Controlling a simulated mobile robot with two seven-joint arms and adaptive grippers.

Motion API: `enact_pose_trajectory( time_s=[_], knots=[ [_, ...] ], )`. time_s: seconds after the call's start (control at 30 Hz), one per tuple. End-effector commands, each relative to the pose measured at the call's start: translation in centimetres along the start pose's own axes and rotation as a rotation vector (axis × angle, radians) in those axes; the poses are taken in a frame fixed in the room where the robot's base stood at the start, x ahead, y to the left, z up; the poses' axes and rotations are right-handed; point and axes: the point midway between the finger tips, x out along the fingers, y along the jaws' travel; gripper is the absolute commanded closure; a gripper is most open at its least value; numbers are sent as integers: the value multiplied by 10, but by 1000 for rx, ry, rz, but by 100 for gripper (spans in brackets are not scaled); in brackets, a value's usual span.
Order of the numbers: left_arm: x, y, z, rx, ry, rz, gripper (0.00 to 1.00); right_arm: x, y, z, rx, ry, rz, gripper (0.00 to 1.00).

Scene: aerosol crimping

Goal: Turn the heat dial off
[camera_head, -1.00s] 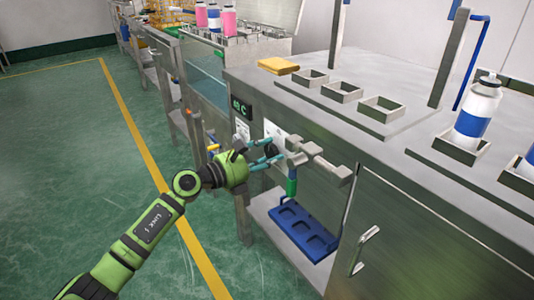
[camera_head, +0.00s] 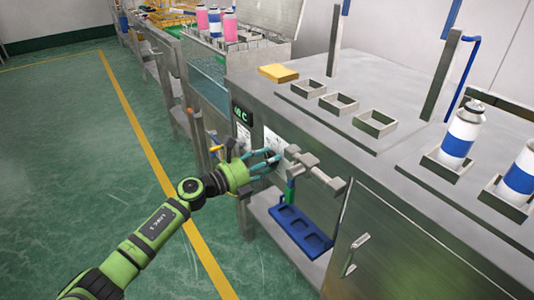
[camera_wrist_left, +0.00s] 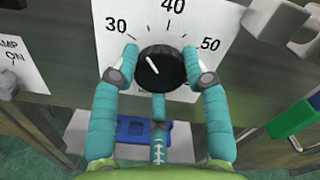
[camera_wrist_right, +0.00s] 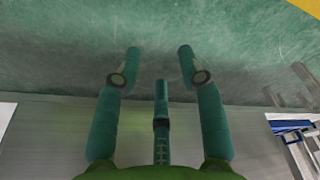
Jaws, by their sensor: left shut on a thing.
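The heat dial (camera_wrist_left: 160,68) is a round black knob with a white pointer line on a white scale plate (camera_wrist_left: 105,55) marked 30, 40 and 50. Its pointer line tilts up and to the left, toward the side of the 30. My left gripper (camera_head: 274,160) is at the front panel of the steel machine, its teal fingers on both sides of the dial. In the left wrist view its fingertips (camera_wrist_left: 161,64) are shut on the dial. In the head view the fingers partly hide the dial. My right gripper (camera_wrist_right: 158,62) is open and empty.
A steel lever fitting (camera_head: 315,172) juts out just right of the dial. A green display (camera_head: 242,116) sits above left of it. A blue tray (camera_head: 301,232) lies on the shelf below. White-and-blue cans (camera_head: 461,138) stand on the machine top. Open green floor lies left.

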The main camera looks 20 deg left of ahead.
Motion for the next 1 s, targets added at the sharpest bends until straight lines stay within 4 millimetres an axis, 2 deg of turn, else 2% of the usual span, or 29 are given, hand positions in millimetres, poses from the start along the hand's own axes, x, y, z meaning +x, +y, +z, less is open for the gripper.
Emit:
enact_pose_trajectory(
  time_s=[0.03, 0.1, 0.53, 1.0],
  knots=[
    [0, -2, -6, -51, 18, 0, 87, 4, -1, 8, -1, -12, -1, 60],
    [0, -2, -6, -118, 18, 1, 87, 12, -1, 15, -3, -13, -1, 60],
    [0, -3, -6, -525, 18, 3, 87, 32, 8, 1, -27, 128, 12, 60],
    [0, -4, -5, -969, 15, 4, 87, 33, 19, -4, -52, 260, 23, 60]
  ],
)
